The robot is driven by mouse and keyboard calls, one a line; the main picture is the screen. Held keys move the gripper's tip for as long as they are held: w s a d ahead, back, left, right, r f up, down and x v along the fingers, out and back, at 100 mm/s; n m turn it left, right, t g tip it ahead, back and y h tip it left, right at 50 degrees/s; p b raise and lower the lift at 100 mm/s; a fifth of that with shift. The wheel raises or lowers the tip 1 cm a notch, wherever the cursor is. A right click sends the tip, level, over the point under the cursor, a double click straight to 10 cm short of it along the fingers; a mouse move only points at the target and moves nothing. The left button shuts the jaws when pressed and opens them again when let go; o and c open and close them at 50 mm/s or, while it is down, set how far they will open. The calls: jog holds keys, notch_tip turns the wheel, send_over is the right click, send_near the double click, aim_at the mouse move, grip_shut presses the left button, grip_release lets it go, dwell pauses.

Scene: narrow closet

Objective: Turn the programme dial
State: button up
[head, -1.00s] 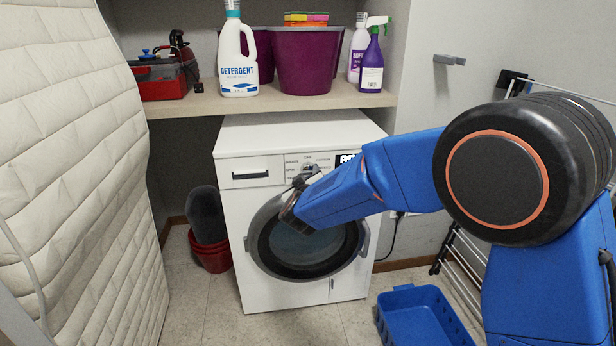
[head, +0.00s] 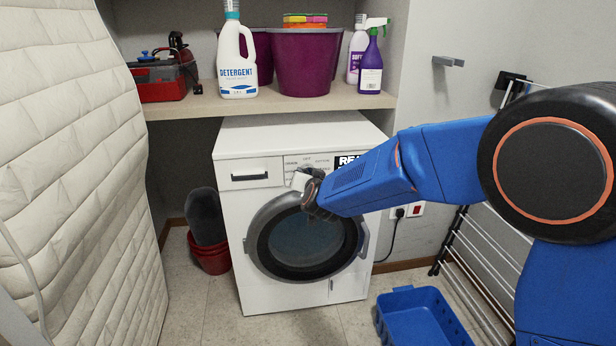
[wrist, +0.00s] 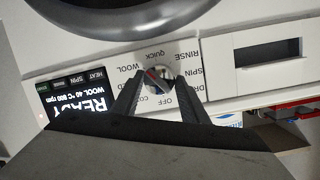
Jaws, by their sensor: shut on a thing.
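The white washing machine (head: 235,215) stands under the shelf with its round door closed. Its programme dial (wrist: 157,80) is a small silvery knob ringed by labels such as WOOL, QUICK, RINSE, SPIN and OFF. In the wrist view, which shows the panel upside down, a reddish mark shows on the dial, on the side towards WOOL. My gripper (wrist: 158,85) has one finger on each side of the dial and is shut on it. In the head view my gripper (head: 304,180) hides the dial. The display (wrist: 82,103) reads READY, WOOL 40 °C 800 rpm.
A shelf (head: 200,107) above holds a detergent bottle (head: 238,62), purple buckets (head: 303,60) and a spray bottle (head: 371,62). A blue basket (head: 420,315) lies on the floor at right, near a folded drying rack (head: 470,245). A quilted mattress (head: 70,150) fills the left.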

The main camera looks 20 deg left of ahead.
jog(key=shift+w+d+f+m+t+y, duration=0.15)
jog(key=shift+m+t+y, duration=0.6)
jog(key=shift+m, duration=4.1)
jog(key=shift+d+f+m+t+y, duration=0.2)
jog(key=shift+m+y, duration=0.9)
jog(key=shift+m, duration=3.8)
jog(key=shift+w+a+f+m+t+y, duration=0.2)
jog(key=shift+m+t+y, duration=0.55)
jog(key=shift+m, duration=4.1)
jog(key=shift+s+d, duration=0.1)
jog(key=shift+s, duration=0.05)
jog(key=o, duration=1.1)
jog(key=shift+c, duration=0.2)
